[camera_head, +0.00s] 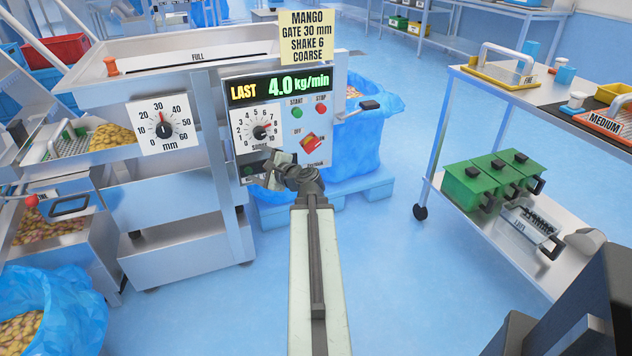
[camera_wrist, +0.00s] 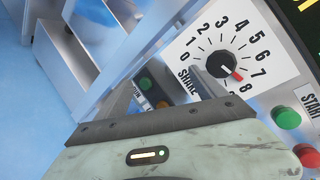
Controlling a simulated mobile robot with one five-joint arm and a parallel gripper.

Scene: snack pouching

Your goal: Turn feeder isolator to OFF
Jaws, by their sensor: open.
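In the wrist view my gripper (camera_wrist: 168,88) is below the SHAKE dial (camera_wrist: 222,63). The isolator is outside that view.
The green START button (camera_head: 297,112) and red STOP button (camera_head: 321,109) sit just above the isolator. The display (camera_head: 280,88) reads LAST 4.0 kg/min. A blue-lined bin (camera_head: 372,125) stands behind the panel's right. A steel cart (camera_head: 455,150) stands right; floor between is clear.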

